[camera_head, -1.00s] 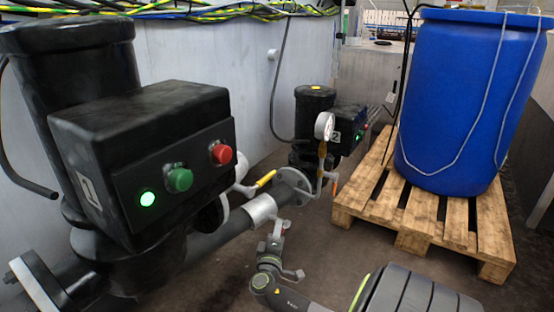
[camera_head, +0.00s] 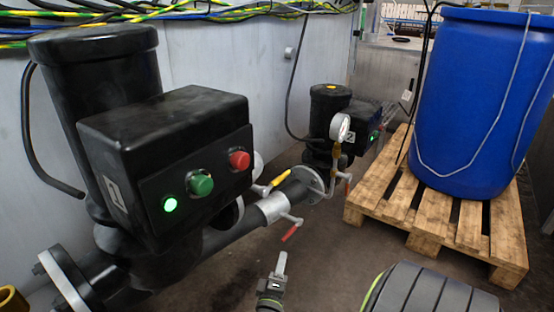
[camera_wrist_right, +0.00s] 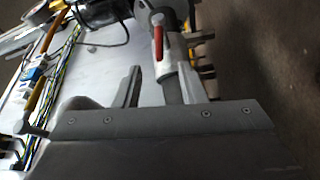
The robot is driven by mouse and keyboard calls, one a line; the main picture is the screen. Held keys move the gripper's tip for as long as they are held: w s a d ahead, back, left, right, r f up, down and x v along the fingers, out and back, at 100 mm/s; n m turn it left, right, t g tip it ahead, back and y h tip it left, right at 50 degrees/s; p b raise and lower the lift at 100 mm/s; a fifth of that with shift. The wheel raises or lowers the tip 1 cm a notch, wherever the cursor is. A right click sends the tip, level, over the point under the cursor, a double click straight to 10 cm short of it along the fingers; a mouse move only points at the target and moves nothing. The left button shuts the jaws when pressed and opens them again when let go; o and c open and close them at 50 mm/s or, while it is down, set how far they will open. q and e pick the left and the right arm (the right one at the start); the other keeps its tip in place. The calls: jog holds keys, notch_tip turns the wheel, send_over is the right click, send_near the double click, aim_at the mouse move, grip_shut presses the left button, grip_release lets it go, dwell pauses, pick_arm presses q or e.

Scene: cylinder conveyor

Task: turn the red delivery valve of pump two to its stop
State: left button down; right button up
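Pump one (camera_head: 165,160), with a "1" label, stands large at the left. Pump two (camera_head: 328,115), labelled "2", stands behind it. A red lever (camera_head: 291,232) hangs slanted under the grey pipe fitting between them. A smaller red handle (camera_head: 348,186) is beside pump two's gauge; I cannot tell for certain which is its delivery valve. My right gripper (camera_head: 277,268) is below and in front of the slanted lever, apart from it. In the right wrist view its fingers (camera_wrist_right: 162,76) are open and empty, with a red lever (camera_wrist_right: 161,44) on the pipe beyond them. My left gripper is not visible.
A yellow-handled valve (camera_head: 275,183) sits on the pipe near the flange (camera_head: 308,180). A pressure gauge (camera_head: 339,127) rises beside pump two. A blue drum (camera_head: 470,110) stands on a wooden pallet (camera_head: 425,215) at the right. Bare floor lies between the pipe and pallet.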

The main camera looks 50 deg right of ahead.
jog(key=shift+v, duration=2.05)
